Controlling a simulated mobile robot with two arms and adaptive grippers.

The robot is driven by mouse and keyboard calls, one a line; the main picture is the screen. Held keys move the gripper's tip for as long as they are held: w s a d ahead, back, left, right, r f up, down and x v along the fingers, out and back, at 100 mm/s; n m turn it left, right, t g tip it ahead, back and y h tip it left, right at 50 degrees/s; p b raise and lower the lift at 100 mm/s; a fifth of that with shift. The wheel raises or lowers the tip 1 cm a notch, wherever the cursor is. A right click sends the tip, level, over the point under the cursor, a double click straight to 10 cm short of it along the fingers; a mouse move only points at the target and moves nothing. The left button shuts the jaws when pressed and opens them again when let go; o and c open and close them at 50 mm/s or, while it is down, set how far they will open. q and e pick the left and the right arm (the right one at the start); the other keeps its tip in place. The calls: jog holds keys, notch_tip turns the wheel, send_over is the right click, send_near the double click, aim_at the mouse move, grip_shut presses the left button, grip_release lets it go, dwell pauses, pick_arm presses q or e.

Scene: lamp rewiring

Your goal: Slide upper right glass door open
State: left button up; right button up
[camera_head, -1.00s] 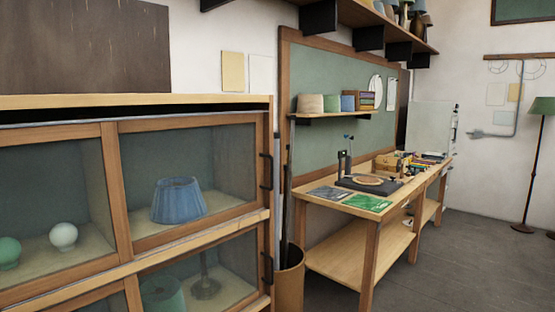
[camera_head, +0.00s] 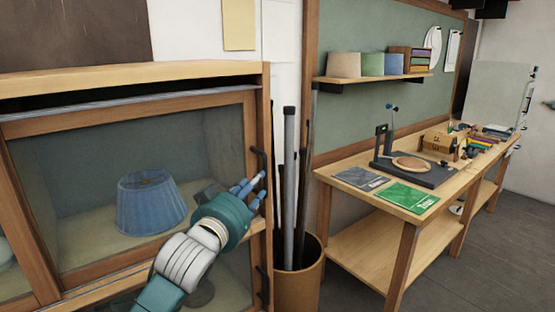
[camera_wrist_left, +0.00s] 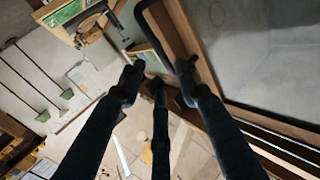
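The upper right glass door (camera_head: 75,180) has a brown wooden frame and sits at the right end of the cabinet, with its right edge at the cabinet's side post. Its black bar handle (camera_head: 260,168) is on the right stile. My left gripper (camera_head: 254,187) is in front of the door's right part with its fingers pointing at the handle. In the left wrist view the gripper (camera_wrist_left: 157,74) has its fingers spread apart. The dark handle (camera_wrist_left: 146,28) shows just beyond the fingertips; I cannot tell whether they touch it. My right gripper is not in view.
A blue lampshade (camera_head: 150,203) stands behind the glass. Beside the cabinet, a bin (camera_head: 300,285) holds upright rods (camera_head: 289,190). The workbench (camera_head: 345,250) with tools stands to the right. The floor (camera_head: 490,265) at the lower right is clear.

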aim_at(266, 170)
pick_arm(q)
jog(key=w, duration=0.1)
jog(key=w+p, duration=0.1)
jog(key=w+d+r, duration=0.1)
jog(key=shift+r+p, duration=0.1)
jog(key=shift+p, duration=0.25)
jog(key=x, duration=0.3)
jog(key=shift+w+d+p, duration=0.1)
jog(key=shift+w+p, duration=0.2)
jog(key=shift+p, duration=0.1)
jog(key=x, duration=0.2)
jog(key=shift+w+d+f+p, duration=0.15)
jog(key=shift+w+f+p, duration=0.1)
jog(key=shift+w+p, duration=0.1)
jog(key=shift+w, duration=0.1)
jog(key=shift+c, duration=0.5)
grip_shut()
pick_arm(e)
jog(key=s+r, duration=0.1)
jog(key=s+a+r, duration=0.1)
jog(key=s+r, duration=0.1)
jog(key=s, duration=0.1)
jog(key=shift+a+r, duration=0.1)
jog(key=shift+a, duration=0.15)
